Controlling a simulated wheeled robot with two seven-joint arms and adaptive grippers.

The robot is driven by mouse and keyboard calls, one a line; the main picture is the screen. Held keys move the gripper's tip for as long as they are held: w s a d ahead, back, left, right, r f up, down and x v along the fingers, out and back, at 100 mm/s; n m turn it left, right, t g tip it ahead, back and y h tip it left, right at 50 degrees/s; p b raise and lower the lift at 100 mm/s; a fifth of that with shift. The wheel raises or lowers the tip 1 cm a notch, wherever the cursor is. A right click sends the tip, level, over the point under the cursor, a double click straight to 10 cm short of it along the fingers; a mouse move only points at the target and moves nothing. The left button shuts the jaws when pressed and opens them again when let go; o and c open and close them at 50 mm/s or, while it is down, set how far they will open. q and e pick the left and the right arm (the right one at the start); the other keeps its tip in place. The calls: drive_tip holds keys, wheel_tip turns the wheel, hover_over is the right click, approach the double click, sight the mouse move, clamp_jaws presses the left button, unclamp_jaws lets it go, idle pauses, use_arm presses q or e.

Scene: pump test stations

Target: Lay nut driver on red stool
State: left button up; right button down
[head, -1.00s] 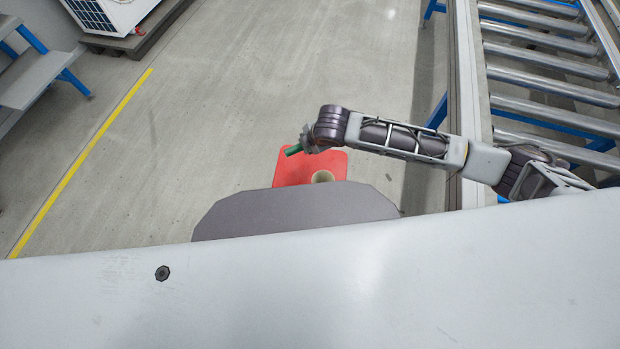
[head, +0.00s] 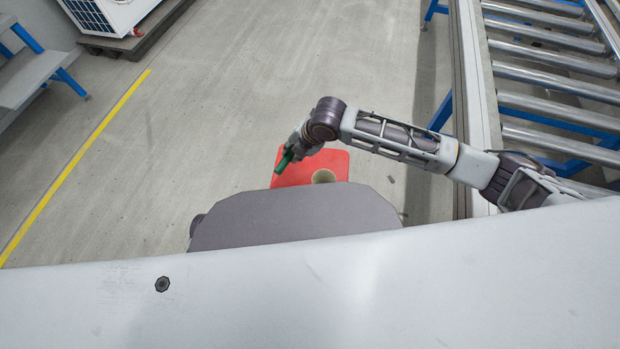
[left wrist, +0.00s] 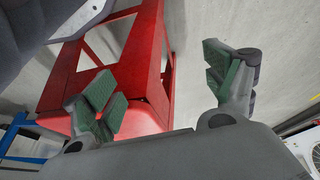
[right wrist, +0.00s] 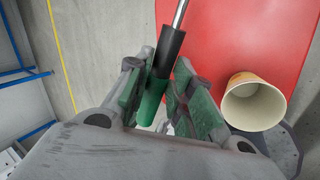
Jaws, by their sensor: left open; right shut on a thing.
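The nut driver (right wrist: 170,52) has a green and black handle and a metal shaft. My right gripper (right wrist: 157,82) is shut on its handle. In the right wrist view the shaft points away over the red stool (right wrist: 235,35); whether it touches the seat I cannot tell. In the head view my right gripper (head: 296,147) is at the left edge of the red stool (head: 338,163), with green showing at its tip. My left gripper (left wrist: 162,92) is open and empty beside the stool's red frame (left wrist: 152,60); the left arm is out of the head view.
A pale cup (right wrist: 254,104) stands on the stool seat, right of the nut driver; it also shows in the head view (head: 323,176). A roller conveyor (head: 545,75) is at the right. Blue-framed grey steps (head: 30,75) stand at the left. The floor beyond the stool is clear.

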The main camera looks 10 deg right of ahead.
sight(284, 157)
drive_tip(key=shift+a+f+n+g+y+b, duration=0.3)
drive_tip(key=shift+a+f+n+g+b, duration=0.3)
drive_tip(key=shift+a+f+n+b, duration=0.65)
use_arm(q)
drive_tip(key=shift+s+d+r+b, duration=0.1)
drive_tip(key=shift+d+r+b, duration=0.05)
drive_tip(key=shift+r, duration=0.85)
drive_tip(key=shift+s+d+r+b, duration=0.1)
drive_tip(key=shift+d+r, duration=0.05)
drive_tip(key=shift+r, duration=0.8)
drive_tip(key=shift+s+d+r+b, duration=0.1)
drive_tip(key=shift+d+r+b, duration=0.05)
drive_tip(key=shift+r, duration=0.85)
use_arm(e)
drive_tip(key=shift+s+a+n+g, duration=0.15)
drive_tip(key=shift+a+n+g, duration=0.3)
drive_tip(key=shift+n, duration=0.5)
use_arm(q)
drive_tip(key=shift+f, duration=0.1)
use_arm(e)
drive_tip(key=shift+f, duration=0.15)
wheel_tip(284, 157, down, 6)
drive_tip(key=shift+b, duration=1.2)
use_arm(q)
drive_tip(key=shift+t+h, duration=0.6)
drive_tip(key=f, duration=0.1)
drive_tip(key=d+f, duration=0.1)
drive_tip(key=f, duration=0.3)
drive_tip(key=shift+w+d, duration=0.2)
drive_tip(key=shift+w, duration=0.15)
